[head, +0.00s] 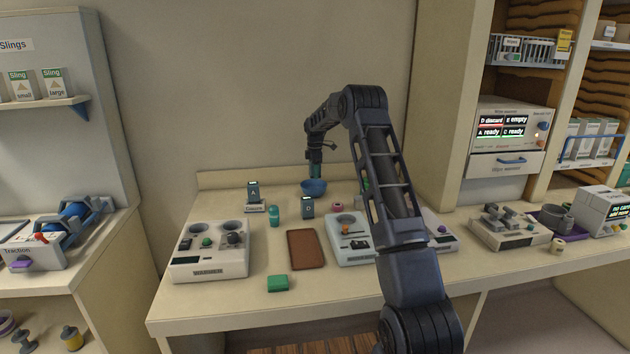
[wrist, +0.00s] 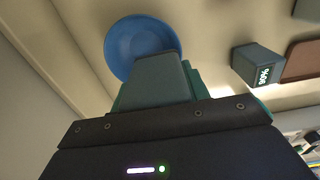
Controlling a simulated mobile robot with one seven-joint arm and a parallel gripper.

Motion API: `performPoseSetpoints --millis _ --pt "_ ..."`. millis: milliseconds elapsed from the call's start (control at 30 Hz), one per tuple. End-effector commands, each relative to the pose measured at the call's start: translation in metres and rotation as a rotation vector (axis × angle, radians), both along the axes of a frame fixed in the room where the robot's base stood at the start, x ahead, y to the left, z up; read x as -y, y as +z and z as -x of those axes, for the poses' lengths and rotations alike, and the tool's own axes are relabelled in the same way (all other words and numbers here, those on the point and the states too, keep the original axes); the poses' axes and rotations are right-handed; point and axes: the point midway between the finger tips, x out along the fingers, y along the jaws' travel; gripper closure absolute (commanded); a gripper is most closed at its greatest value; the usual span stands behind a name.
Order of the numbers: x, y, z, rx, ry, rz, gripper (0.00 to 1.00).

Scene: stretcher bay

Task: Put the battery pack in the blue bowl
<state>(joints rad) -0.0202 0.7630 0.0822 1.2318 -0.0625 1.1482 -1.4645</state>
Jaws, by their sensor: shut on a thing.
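My gripper (head: 315,168) is shut on a grey-teal block, the battery pack (wrist: 154,82), with green showing beside it. The fingertips are mostly hidden behind the block in the wrist view. The blue bowl (head: 318,188) stands at the back of the bench, just below my gripper. In the wrist view the bowl (wrist: 136,45) looks empty where it shows, and the held block overlaps its lower edge. The block appears above the bowl's level; whether it is fully over the opening I cannot tell.
A similar block with a lit percentage display (wrist: 256,64) stands on the bench, also in the head view (head: 308,208). Another stands in a labelled holder (head: 254,194).

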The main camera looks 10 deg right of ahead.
Motion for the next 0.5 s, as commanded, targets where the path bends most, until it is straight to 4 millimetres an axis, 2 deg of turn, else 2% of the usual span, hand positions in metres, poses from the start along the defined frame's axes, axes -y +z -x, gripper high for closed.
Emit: performPoseSetpoints --millis 300,500 --pt "0.0 -0.036 0.0 -0.001 0.0 0.0 0.92" --pt "0.0 -0.041 0.0 0.001 0.0 -0.001 0.92"
